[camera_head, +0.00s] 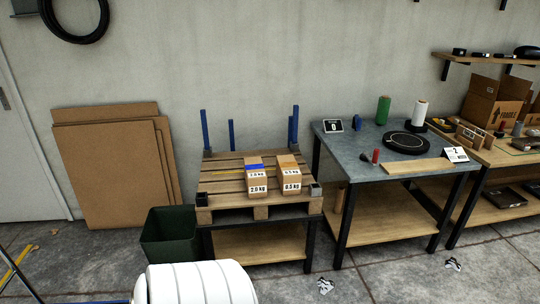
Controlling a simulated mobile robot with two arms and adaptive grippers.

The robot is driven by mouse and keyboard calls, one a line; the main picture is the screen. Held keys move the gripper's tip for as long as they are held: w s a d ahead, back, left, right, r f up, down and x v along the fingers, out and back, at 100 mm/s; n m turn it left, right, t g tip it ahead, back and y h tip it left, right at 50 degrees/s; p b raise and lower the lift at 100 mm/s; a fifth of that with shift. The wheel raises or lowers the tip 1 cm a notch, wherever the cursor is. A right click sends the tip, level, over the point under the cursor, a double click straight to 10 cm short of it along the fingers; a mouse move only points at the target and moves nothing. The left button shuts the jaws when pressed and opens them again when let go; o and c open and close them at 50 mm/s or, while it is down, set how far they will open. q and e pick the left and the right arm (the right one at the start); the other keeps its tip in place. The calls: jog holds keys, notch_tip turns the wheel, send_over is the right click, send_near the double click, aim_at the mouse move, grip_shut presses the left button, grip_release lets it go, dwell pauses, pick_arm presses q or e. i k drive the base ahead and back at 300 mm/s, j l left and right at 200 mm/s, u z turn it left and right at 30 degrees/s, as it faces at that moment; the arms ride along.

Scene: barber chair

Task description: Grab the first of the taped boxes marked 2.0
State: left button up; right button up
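Small cardboard boxes stand in two short rows on a wooden pallet (225,187) that rests on a low stand. The front box of the left row (257,182) carries a white label that reads 2.0 kg. A box with blue tape (255,167) is right behind it, and its label is small and hard to read. The front box of the right row (291,181) has a label that seems to read 0.5 kg. A box with orange tape (287,164) is behind that one. Neither of my grippers shows in the head view.
A dark green bin (168,237) stands on the floor left of the pallet stand. To the right is a table (350,150) with a round black scale (406,143) and spools. Cardboard sheets (110,165) lean on the wall. Blue posts rise at the pallet's back.

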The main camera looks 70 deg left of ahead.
aim_at(255, 176)
jog(key=i+j+u, duration=0.1)
jog(key=i+u, duration=0.5)
jog(key=u, duration=0.2)
jog(key=i+u, duration=0.4)
jog(key=i+l+u, duration=0.15)
jog(key=u, duration=0.25)
